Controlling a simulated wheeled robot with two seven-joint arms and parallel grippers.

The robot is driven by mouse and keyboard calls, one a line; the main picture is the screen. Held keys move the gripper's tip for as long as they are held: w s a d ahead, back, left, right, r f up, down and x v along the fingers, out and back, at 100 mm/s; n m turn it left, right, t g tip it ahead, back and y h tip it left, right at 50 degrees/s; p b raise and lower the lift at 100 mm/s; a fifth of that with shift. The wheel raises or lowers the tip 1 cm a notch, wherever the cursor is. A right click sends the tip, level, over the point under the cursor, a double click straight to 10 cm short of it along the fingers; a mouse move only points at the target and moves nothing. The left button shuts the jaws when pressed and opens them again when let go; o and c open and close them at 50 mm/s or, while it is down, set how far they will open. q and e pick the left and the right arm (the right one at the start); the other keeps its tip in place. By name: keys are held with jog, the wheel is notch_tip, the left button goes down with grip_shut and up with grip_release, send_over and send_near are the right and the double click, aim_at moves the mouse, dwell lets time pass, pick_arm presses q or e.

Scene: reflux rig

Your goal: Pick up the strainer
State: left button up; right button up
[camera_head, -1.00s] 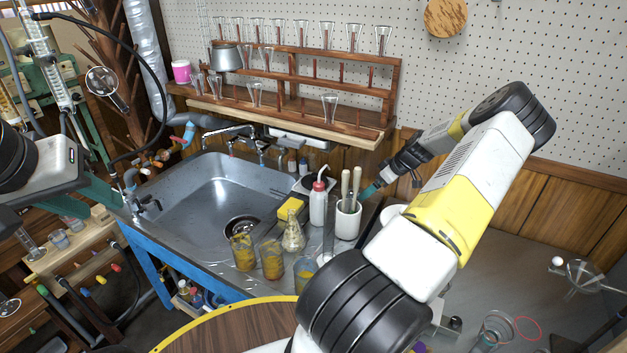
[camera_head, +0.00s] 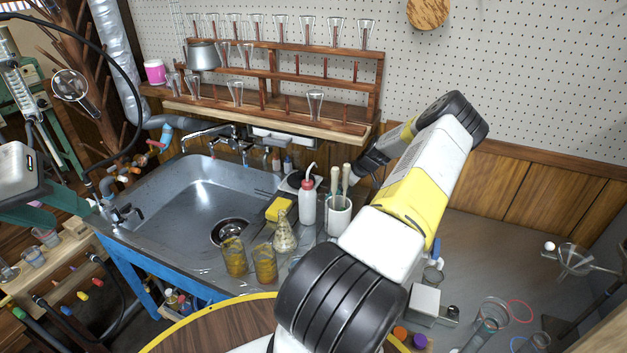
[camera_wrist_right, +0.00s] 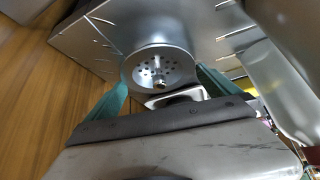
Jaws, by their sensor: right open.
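The strainer (camera_wrist_right: 152,72), a round metal cup with small holes and a central knob, shows in the right wrist view. It lies between the two teal fingers of my right gripper (camera_wrist_right: 160,80), which is open; I cannot tell whether either finger touches it. In the head view, my right arm reaches behind the white cup, and its gripper and the strainer are hidden. My left gripper (camera_head: 48,208) is at the left edge of the head view, beside the sink; its opening is unclear.
The steel sink (camera_head: 160,200) has a dark drain (camera_head: 230,232). A white cup of tools (camera_head: 339,216), a wash bottle (camera_head: 307,203), a yellow sponge (camera_head: 279,208), a flask (camera_head: 284,236) and stained beakers (camera_head: 265,264) crowd its right side. A wooden rack (camera_head: 270,105) of glasses is behind.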

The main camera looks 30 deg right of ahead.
jog(key=shift+w+f, duration=0.1)
jog(key=shift+f, duration=0.15)
jog(key=c, duration=1)
jog(key=shift+r, duration=0.1)
